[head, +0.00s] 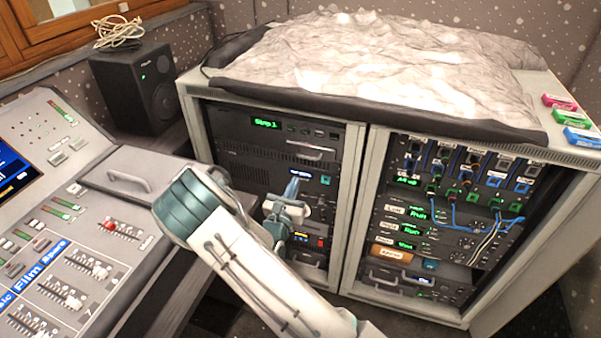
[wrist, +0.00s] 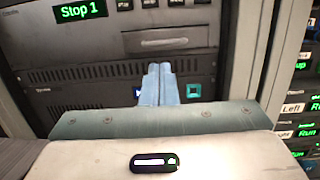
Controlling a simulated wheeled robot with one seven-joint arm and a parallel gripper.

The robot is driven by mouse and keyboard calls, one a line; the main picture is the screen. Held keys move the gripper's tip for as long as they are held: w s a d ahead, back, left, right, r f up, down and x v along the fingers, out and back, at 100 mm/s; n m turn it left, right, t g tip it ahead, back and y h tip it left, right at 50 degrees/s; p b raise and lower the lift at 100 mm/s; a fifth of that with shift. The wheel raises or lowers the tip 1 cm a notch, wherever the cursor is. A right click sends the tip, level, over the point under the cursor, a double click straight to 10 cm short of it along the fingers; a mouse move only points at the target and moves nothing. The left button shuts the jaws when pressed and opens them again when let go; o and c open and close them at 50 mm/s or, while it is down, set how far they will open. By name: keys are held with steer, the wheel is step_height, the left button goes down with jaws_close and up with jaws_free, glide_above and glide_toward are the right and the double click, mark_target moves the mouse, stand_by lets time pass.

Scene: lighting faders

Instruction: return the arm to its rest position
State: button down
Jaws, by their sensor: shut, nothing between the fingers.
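My arm reaches in from the bottom of the head view, bent at a teal joint. My gripper (head: 292,186) is in front of the left rack bay, with its pale blue fingers together and pointing up. In the wrist view my gripper (wrist: 160,68) shows two light blue fingers side by side, shut and empty, in front of a dark rack unit. I cannot tell the exact gap between the fingertips and the rack face. The fader console (head: 60,235) lies to the left of my arm, with a red-capped fader (head: 110,226) near its right side.
The equipment rack (head: 357,190) stands close behind my gripper, with patch cables (head: 455,215) in its right bay. A crumpled pale sheet (head: 390,65) covers its top. A black speaker (head: 135,88) stands at the back left. Small coloured boxes (head: 567,118) lie at the top right.

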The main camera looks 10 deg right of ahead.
steer(key=v, duration=0.6)
steer(key=s+d+r+m+g+h+p, duration=0.4)
steer(key=s+d+r+m+g, duration=0.95)
steer(key=d+m+g, duration=0.45)
steer(key=s+a+r+m+t+y+p, duration=0.2)
steer(key=s+a+r+m+y, duration=0.6)
steer(key=s+r+m+y, duration=0.4)
steer(key=shift+s+a+m+t+y+p, duration=0.4)
steer(key=shift+s+m+p, duration=0.1)
steer(key=shift+s+p, duration=0.35)
